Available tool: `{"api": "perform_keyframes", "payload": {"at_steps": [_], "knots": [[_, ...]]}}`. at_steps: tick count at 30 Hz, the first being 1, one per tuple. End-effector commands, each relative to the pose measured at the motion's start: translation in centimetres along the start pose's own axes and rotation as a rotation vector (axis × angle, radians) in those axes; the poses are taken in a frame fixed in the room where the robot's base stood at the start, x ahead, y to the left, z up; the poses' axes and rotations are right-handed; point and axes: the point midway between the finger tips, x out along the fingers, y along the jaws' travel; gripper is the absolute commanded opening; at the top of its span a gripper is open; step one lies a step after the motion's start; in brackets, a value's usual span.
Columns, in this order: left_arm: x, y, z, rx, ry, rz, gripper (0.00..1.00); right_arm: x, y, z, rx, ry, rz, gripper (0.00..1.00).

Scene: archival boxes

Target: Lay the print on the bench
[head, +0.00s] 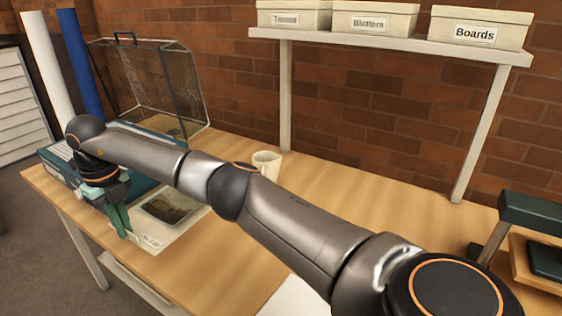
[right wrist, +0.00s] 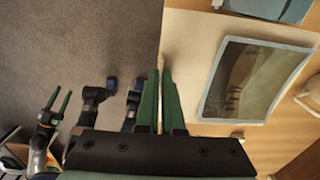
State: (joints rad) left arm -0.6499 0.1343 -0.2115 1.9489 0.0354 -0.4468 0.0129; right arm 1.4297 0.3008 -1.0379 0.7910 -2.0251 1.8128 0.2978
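The print (head: 188,232) is a pale mounted sheet with a dark picture and a small label, at the left part of the bench (head: 237,262). In the right wrist view the print (right wrist: 190,55) lies to the right of the fingers, its picture grey-bordered. My right gripper (head: 122,222) points down at the sheet's left edge, near the bench's front edge. In the right wrist view its green fingers (right wrist: 160,85) are close together with the sheet's edge between them. My left gripper (right wrist: 58,100) hangs away over the floor, fingers apart, empty.
A teal box (head: 58,165) lies just behind the gripper, and a clear display case (head: 150,85) stands behind it. A mug (head: 267,163) stands right of the print. A shelf (head: 390,42) carries labelled boxes. The bench's middle is largely clear.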

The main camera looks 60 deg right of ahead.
Motion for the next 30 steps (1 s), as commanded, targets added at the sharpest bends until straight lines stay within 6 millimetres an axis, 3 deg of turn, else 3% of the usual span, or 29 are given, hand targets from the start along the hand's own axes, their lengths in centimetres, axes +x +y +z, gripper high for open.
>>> {"api": "perform_keyframes", "payload": {"at_steps": [11, 26, 30], "knots": [[-0.1, 0.1, 0.4, 0.000, -0.007, 0.001, 0.50, 0.6, -0.8, -1.2, 0.024, 0.002, 0.000, 0.00], [-0.7, 0.0, 0.3, -0.001, -0.010, -0.002, 0.50, 4.0, -4.3, -8.1, 0.023, 0.002, -0.003, 0.00], [-0.7, -0.1, 0.3, -0.001, -0.007, -0.005, 0.50, 6.8, -5.3, -10.2, 0.023, 0.006, -0.002, 0.00]]}}
